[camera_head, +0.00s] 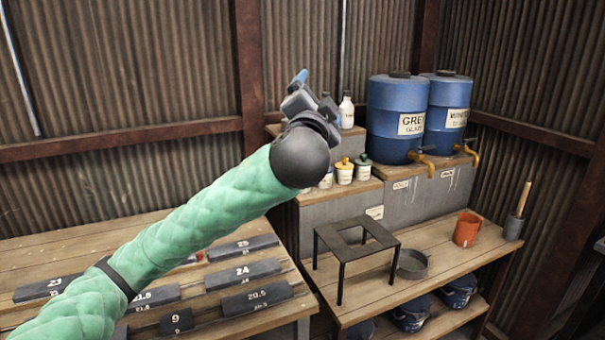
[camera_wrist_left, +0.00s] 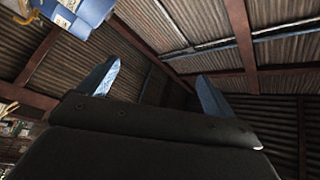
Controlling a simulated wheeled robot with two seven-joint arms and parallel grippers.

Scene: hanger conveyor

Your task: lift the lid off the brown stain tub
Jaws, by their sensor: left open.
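My left gripper (camera_head: 301,76) is raised in front of the corner wall, above the grey shelf blocks, with its blue fingertips pointing up. In the left wrist view its two blue fingers (camera_wrist_left: 158,70) stand wide apart with nothing between them. Small white tubs stand on the low step: one with a yellow lid (camera_head: 344,171), one with a dark green lid (camera_head: 363,168), and one (camera_head: 327,178) partly hidden behind my wrist. I cannot tell which of them is the brown stain tub. My gripper is above and left of these tubs, apart from them. My right gripper is out of view.
Two blue barrels (camera_head: 396,118) with taps stand right of the tubs. A black metal stand (camera_head: 357,240), a grey pan (camera_head: 412,264) and an orange jug (camera_head: 467,229) are on the wooden bench. A white bottle (camera_head: 346,110) stands on the upper step. Numbered dark bars (camera_head: 243,273) lie on the left table.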

